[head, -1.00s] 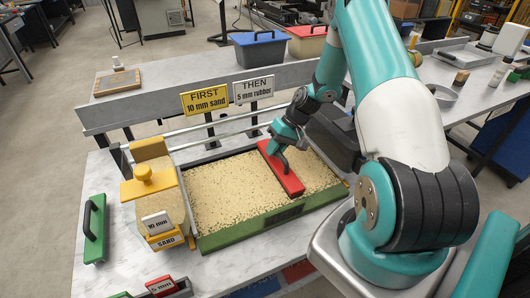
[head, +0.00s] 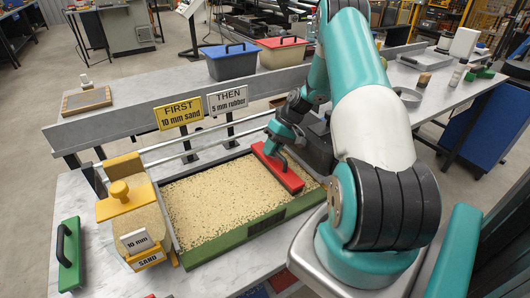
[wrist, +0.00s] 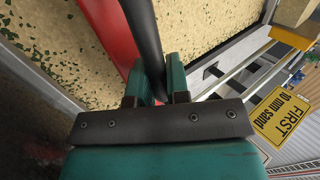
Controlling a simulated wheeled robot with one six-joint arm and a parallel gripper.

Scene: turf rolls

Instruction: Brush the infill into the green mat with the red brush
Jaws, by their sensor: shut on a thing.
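The red brush (head: 277,168) stands on the infill in the right part of the mat tray. My gripper (head: 284,140) is shut on its black handle; in the wrist view, the handle (wrist: 146,38) sits between the fingertips (wrist: 158,86) and the red body (wrist: 108,40) lies beside it. The green mat (head: 215,200) is almost wholly covered by tan, sand-like infill, with small dark green specks showing through. In the wrist view, patches of green speckle show left of the brush. The green front edge (head: 222,245) of the tray is clear.
A yellow sand hopper (head: 125,205) labelled 10 mm stands left of the tray, with a green-backed tool (head: 69,255) beyond it. Signs reading FIRST 10 mm sand (head: 179,113) and THEN 5 mm rubber (head: 233,100) stand behind. Blue (head: 235,62) and red (head: 283,52) bins are at the back.

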